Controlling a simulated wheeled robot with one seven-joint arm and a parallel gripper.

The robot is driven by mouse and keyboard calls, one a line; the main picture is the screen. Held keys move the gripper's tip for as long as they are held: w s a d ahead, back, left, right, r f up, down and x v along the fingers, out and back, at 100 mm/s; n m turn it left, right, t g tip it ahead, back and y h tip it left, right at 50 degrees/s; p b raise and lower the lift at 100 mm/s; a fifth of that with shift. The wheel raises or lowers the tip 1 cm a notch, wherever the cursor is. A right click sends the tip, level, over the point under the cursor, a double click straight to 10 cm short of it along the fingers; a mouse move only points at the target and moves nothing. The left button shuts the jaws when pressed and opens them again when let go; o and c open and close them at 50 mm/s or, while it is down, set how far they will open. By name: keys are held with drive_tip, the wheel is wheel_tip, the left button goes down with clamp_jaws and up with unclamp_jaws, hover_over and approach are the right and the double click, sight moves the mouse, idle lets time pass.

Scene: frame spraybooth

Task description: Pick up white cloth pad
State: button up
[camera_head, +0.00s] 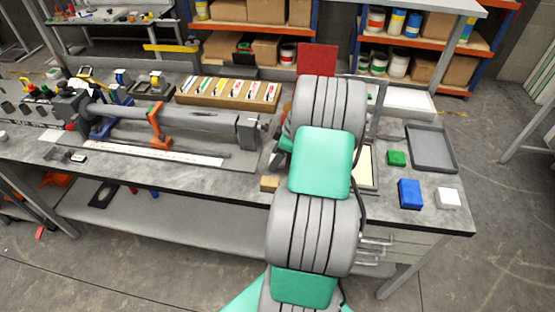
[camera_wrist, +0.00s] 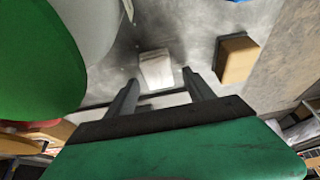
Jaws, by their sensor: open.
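A small pale white pad (camera_wrist: 155,68) lies on the grey worktop in the wrist view, just beyond and between my two fingertips. It is slightly blurred there. My gripper (camera_wrist: 160,78) is open with nothing between the fingers, and the pad looks apart from them. A tan block (camera_wrist: 236,58) lies to the right of the pad; it also shows in the head view (camera_head: 269,183), left of my arm. In the head view my arm hides my gripper and the worktop behind it. A separate white block (camera_head: 448,197) sits at the bench's front right corner.
A blue block (camera_head: 410,194), a green block (camera_head: 396,158) and a grey tray (camera_head: 432,148) lie right of my arm. A long grey cylinder in a fixture (camera_head: 180,119) and a wooden rack (camera_head: 228,92) stand left. A red panel (camera_head: 317,60) rises behind my arm.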

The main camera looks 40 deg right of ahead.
clamp_jaws()
idle(0.6)
